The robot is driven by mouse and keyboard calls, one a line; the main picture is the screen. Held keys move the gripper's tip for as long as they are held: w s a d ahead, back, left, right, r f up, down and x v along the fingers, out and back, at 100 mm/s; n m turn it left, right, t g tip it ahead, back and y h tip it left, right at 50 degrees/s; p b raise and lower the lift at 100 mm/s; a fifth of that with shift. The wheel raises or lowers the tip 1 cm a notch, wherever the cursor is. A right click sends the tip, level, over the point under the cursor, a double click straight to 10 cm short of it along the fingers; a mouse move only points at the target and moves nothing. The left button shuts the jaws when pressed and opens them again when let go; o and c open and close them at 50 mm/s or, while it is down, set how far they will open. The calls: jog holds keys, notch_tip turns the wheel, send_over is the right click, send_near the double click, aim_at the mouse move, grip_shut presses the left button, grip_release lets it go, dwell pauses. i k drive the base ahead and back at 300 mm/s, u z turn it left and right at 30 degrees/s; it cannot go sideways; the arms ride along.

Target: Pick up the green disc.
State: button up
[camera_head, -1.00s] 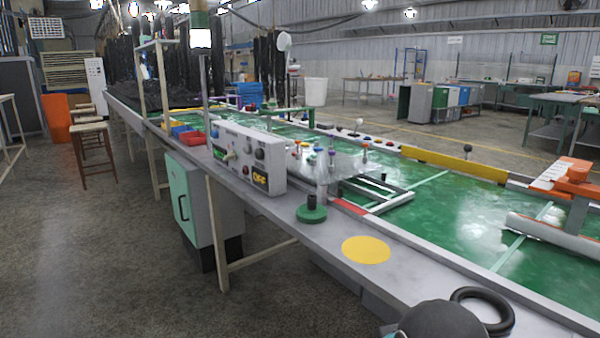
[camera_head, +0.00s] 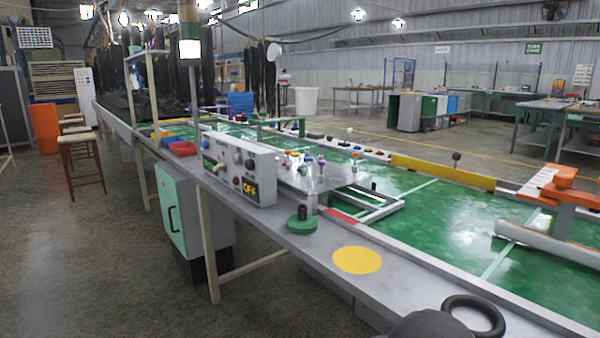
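The green disc (camera_head: 302,225) lies flat on the grey ledge along the near side of the long green table. A dark upright knob (camera_head: 302,212) stands at its middle. It sits just right of the grey control box and left of a flat yellow circle (camera_head: 357,260). A rounded dark part of my own body shows at the bottom edge, with a black ring beside it. My gripper's fingers are not in view.
The control box (camera_head: 240,167) and a clear block (camera_head: 328,180) with small coloured knobs stand close behind the disc. A white frame (camera_head: 375,210) lies on the green surface (camera_head: 450,225). The ledge between disc and yellow circle is clear. Open floor lies at left.

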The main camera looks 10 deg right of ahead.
aim_at(302, 222)
jog(key=z, duration=0.45)
jog(key=k, duration=0.25)
jog(key=u, duration=1.2)
jog(key=i, duration=0.65)
jog(key=u, duration=0.1)
